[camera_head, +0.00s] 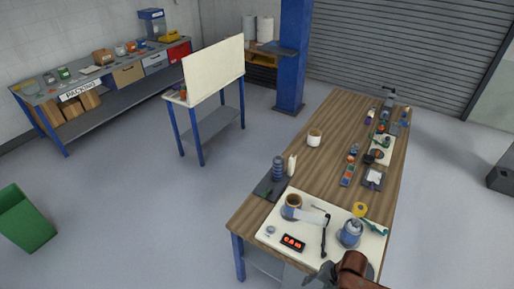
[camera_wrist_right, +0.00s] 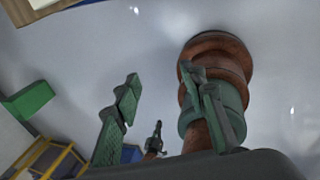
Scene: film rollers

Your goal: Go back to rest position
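My right gripper (camera_wrist_right: 161,80) shows in the right wrist view. Its two dark green fingers stand well apart with nothing held between them, over bare grey floor. Behind the right finger is a brown and green rounded column, which looks like part of my own body. In the head view a brown arm link of mine enters at the bottom right, by the near end of the wooden table (camera_head: 325,180). Neither gripper can be made out in the head view.
The table holds a cream mat (camera_head: 275,222) with a brown-topped cup (camera_head: 292,202), a blue-grey canister (camera_head: 350,233) and a yellow ring (camera_head: 360,209). A whitish roll (camera_head: 314,138) stands mid-table. A packing bench (camera_head: 115,92) and green bin (camera_head: 24,222) are left.

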